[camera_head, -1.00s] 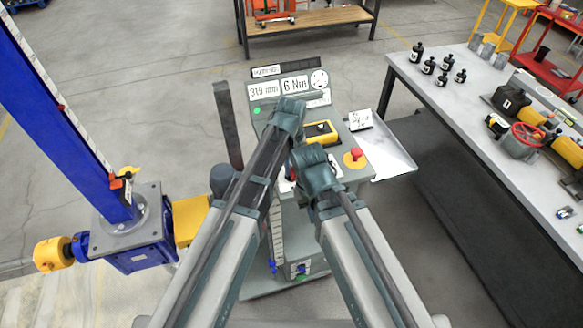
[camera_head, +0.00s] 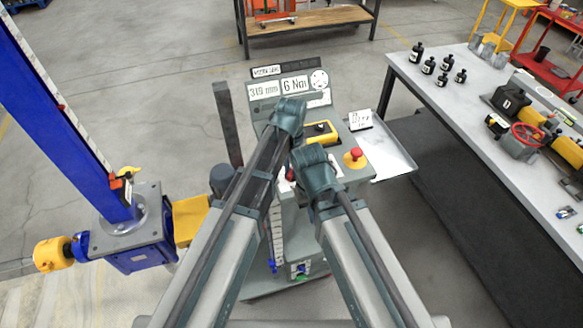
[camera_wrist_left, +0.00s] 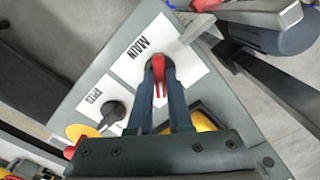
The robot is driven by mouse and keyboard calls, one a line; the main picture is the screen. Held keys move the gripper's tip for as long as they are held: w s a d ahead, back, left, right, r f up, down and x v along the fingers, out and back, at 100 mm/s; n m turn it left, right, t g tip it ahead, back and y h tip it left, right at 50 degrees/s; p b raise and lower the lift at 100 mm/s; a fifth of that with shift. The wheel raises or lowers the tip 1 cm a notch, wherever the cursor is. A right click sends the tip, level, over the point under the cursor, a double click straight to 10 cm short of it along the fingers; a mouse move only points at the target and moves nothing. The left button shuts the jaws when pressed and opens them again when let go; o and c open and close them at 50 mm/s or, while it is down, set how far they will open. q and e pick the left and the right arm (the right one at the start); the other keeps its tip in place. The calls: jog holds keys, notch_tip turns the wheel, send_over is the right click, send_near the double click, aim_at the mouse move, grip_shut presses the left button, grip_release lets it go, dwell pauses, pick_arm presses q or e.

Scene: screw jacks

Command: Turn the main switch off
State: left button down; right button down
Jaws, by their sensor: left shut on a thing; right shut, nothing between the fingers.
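The main switch has a red handle (camera_wrist_left: 157,64) on a white plate marked MAIN (camera_wrist_left: 140,47), on the sloping grey control panel (camera_wrist_left: 103,62). In the left wrist view my left gripper (camera_wrist_left: 158,82) is shut on this handle, one dark finger on either side. In the head view my left gripper (camera_head: 290,110) is over the panel, and its fingertips are hidden. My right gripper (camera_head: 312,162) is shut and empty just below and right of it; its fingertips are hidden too. Part of the switch is covered by the arms there.
A red emergency button (camera_head: 355,153) and a yellow-framed device (camera_head: 321,131) are close on the panel. A black knob (camera_wrist_left: 113,111) sits beside the switch. A dark post (camera_head: 228,125) and blue screw jack (camera_head: 140,235) stand left; a workbench (camera_head: 450,115) is right.

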aim_at(291, 170)
pick_arm(q)
jog(key=m, duration=0.5)
jog(key=shift+m, duration=2.6)
jog(key=c, duration=0.8)
grip_release()
jog(key=shift+c, duration=0.2)
jog(key=shift+r, duration=0.1)
notch_tip(291, 170, up, 14)
jog(key=p, duration=1.3)
jog(key=shift+f+p, duration=0.2)
jog(key=shift+p, duration=0.2)
